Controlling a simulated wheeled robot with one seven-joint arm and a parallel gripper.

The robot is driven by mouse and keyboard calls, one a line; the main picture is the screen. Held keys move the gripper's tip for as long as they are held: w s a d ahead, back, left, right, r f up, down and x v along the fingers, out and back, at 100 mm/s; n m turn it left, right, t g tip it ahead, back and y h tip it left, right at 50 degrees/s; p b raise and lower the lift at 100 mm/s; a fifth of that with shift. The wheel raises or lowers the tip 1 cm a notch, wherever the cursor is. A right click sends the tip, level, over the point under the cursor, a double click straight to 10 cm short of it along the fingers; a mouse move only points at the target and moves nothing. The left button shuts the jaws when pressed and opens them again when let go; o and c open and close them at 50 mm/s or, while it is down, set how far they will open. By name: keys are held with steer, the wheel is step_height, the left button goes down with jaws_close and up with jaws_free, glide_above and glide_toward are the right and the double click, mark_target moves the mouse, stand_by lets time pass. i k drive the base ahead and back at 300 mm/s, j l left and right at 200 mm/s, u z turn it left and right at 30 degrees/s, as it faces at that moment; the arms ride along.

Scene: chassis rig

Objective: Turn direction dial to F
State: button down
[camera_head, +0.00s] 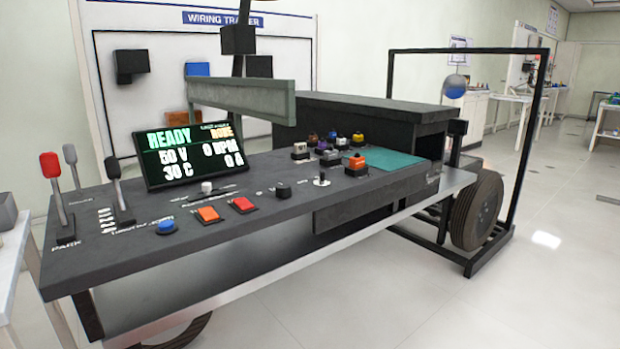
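The sloping dark control panel (130,247) stands in front of me. A black round knob (283,190) sits at its middle right, and a small white knob (207,187) sits below the screen. Either may be the direction dial; the labels are too small to read, so I cannot tell which, nor where it points. A small upright silver switch (321,179) stands right of the black knob. My gripper does not show in this view, and nothing is seen touching the knobs.
Levers with red (51,178), grey and black handles stand at the panel's left. A lit screen (192,157) reads READY. Blue, orange and red buttons line the front. A grey-green beam (240,97) crosses above the screen. Open floor (530,290) lies right.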

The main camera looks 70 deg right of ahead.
mark_target(282, 190)
steer(key=i+z, duration=0.1)
steer(key=z, duration=2.55)
